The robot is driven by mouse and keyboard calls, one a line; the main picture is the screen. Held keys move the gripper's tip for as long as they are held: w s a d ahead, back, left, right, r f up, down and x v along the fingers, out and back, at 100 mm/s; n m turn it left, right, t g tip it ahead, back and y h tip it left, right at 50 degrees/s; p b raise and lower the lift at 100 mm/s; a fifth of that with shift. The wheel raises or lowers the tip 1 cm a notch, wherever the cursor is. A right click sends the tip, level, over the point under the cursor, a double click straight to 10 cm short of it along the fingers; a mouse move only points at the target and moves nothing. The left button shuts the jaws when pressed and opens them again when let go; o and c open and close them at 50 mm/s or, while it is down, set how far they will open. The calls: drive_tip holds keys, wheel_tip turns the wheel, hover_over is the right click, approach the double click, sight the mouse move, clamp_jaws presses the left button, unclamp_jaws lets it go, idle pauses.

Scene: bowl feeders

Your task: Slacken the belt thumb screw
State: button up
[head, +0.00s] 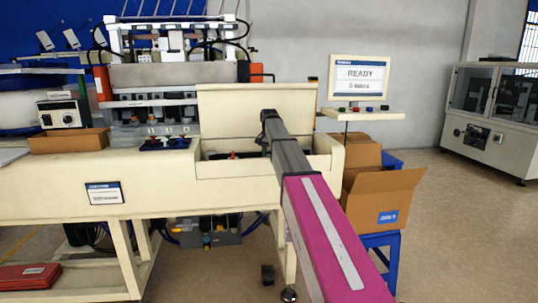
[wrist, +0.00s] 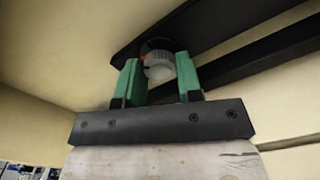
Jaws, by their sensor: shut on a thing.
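The belt thumb screw (wrist: 159,66) is a pale grey round knob in the wrist view, set against a dark rail (wrist: 205,22). A bit of red or orange shows at its left edge. My gripper (wrist: 159,72) has two green fingers, one on each side of the knob, and is shut on it. In the head view my pink and grey arm reaches to the open cream box of the machine (head: 262,168); the gripper and the screw are hidden there behind the arm and the box wall. A small red part (head: 233,155) shows inside the box.
Cream walls (wrist: 60,50) stand close around the fingers, and a second dark rail (wrist: 265,52) runs at the right. A raised cream panel (head: 235,105) stands behind the box. A screen reading READY (head: 359,76) and cardboard boxes (head: 385,195) are to the right of my arm.

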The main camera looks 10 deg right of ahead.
sight(269, 155)
drive_tip(key=n, duration=0.5)
drive_tip(key=shift+n, duration=0.3)
drive_tip(key=n, duration=0.4)
drive_tip(key=shift+n, duration=0.4)
drive_tip(key=o, duration=0.6)
drive_tip(key=shift+o, duration=0.2)
wheel_tip(269, 155, up, 11)
